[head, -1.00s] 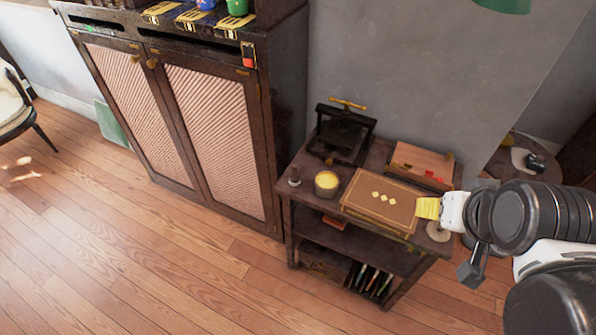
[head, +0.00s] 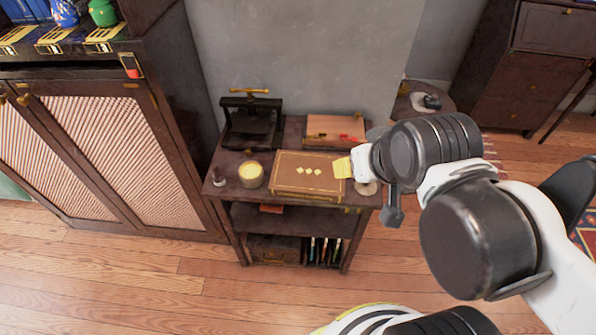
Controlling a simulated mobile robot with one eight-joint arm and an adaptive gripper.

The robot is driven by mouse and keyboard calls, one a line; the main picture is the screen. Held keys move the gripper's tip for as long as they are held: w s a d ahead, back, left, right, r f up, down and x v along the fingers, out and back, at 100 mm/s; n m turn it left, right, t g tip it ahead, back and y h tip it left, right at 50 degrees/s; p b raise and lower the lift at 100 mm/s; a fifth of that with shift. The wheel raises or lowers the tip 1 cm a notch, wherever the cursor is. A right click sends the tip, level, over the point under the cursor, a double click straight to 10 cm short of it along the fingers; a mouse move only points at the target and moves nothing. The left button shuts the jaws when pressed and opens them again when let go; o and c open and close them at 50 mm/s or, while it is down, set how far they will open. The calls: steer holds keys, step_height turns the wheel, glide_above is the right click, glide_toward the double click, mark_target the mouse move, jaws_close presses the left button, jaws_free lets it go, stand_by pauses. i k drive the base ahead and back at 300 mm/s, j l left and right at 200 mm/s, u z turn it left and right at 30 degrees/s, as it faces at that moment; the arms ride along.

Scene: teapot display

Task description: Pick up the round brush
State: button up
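I cannot pick out the round brush for certain. A small dark upright item (head: 219,178) with a wider base stands at the left end of the small dark table (head: 229,196); it may be the brush, but it is too small to tell. A pale round item (head: 367,189) at the right end is partly behind my arm. My gripper (head: 343,168) reaches in from the right, over or beside the right end of the brown box. A yellow piece shows at its tip; whether it is part of the gripper or something held is unclear. The finger opening does not show.
The table also carries a yellow-filled pot (head: 251,174), a brown box with pale diamonds (head: 305,180), a black press (head: 251,120) and a wooden box (head: 335,128). A cabinet (head: 110,150) stands to the left. The floor (head: 200,285) in front is clear.

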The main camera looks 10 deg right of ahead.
mark_target(219, 179)
steer(key=i+j, duration=0.1)
steer(key=j, duration=0.35)
steer(key=i+j, duration=0.15)
steer(key=j, duration=0.25)
steer(key=i+j, duration=0.1)
steer(key=j, duration=0.35)
steer(key=i+j, duration=0.1)
steer(key=j, duration=0.3)
steer(key=i+j, duration=0.15)
steer(key=j, duration=0.3)
steer(key=i+j, duration=0.1)
steer(key=j, duration=0.3)
steer(key=i+j+z, duration=0.1)
steer(key=j, duration=0.35)
